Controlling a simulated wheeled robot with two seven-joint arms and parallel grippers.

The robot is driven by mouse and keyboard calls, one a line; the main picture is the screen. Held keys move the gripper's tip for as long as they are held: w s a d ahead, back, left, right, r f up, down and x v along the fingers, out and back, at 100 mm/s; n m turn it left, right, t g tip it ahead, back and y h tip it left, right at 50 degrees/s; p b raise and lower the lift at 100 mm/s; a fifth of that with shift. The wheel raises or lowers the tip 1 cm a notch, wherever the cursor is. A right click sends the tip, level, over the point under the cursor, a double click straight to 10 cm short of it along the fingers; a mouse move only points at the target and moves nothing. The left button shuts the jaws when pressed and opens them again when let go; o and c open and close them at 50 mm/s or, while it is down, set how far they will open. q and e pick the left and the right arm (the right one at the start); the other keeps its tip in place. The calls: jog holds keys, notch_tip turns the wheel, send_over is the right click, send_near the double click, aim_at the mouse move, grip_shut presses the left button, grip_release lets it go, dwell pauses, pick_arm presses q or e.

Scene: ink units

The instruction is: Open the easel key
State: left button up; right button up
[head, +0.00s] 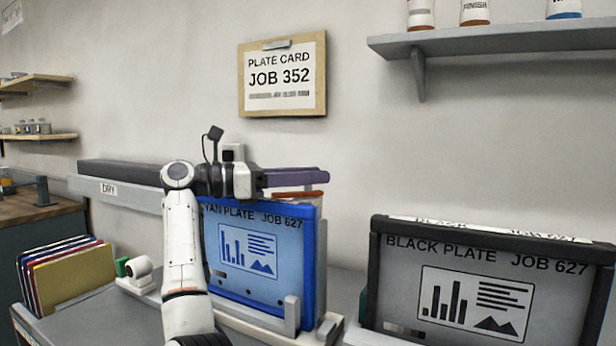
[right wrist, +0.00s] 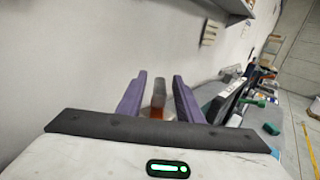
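The cyan plate (head: 262,258), in a blue frame lettered "JOB 627", stands upright in a light holder on the bench. An orange-red bar with a pale part (head: 300,195) shows at its top edge, just below my right gripper's fingers; it may be the easel key, but I cannot tell for sure. My right gripper (head: 298,177) reaches over the plate's top with purple fingers pointing right. In the right wrist view the fingers (right wrist: 158,98) are apart, with the orange and grey piece (right wrist: 157,108) showing in the gap; contact is not visible. My left gripper is out of view.
The black plate (head: 478,302) stands in a dark frame at the right. A rail labelled "DRY" (head: 120,192) runs behind my arm. Several coloured plates (head: 75,272) lean at the left. A job card (head: 283,75) and bottle shelf (head: 490,42) are on the wall above.

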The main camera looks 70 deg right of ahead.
jog(key=v, duration=1)
jog(key=shift+b, duration=0.3)
jog(key=shift+w+a+f, duration=0.1)
